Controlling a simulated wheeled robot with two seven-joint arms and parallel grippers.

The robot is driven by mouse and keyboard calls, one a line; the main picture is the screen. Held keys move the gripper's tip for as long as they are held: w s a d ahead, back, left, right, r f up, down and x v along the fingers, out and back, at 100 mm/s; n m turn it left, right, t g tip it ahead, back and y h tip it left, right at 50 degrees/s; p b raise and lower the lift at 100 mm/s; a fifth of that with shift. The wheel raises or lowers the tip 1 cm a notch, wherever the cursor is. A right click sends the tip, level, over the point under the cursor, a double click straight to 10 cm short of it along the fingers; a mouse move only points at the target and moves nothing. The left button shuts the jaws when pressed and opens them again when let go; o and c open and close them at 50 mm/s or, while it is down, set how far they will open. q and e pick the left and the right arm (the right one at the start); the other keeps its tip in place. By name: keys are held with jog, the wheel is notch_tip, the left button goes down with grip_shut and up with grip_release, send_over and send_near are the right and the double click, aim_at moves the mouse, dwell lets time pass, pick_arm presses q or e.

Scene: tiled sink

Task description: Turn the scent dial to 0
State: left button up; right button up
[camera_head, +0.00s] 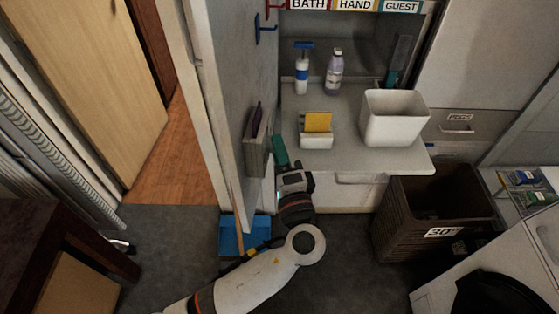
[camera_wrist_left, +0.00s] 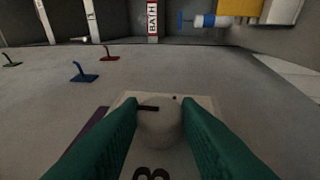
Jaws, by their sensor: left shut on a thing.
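In the left wrist view, the green fingers of my left gripper (camera_wrist_left: 158,135) are on both sides of a round, pale dial (camera_wrist_left: 158,122) and shut on it. The dial sits on a pale plate (camera_wrist_left: 205,103). A short black mark shows near the dial's far edge, and part of a dark digit, perhaps 8 or 3, shows at the bottom. I cannot read the setting. In the head view, my left gripper (camera_head: 280,153) is beside a grey wall-mounted box (camera_head: 256,158); the dial itself is hidden there. My right gripper is not in view.
A counter (camera_head: 350,160) right of my left gripper holds a yellow sponge (camera_head: 318,122) in a white holder, a white bin (camera_head: 393,122) and bottles. A brown basket (camera_head: 420,215) stands at lower right. Blue (camera_wrist_left: 83,75) and red (camera_wrist_left: 108,52) hooks stick out from the panel.

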pick_arm(q)
jog(key=shift+f, duration=0.15)
dwell(0.3)
jog(key=o, duration=1)
jog(key=shift+w, duration=0.1)
jog(key=shift+b+v, duration=1.85)
jog(key=shift+v, duration=4.2)
jog(key=shift+f, duration=0.1)
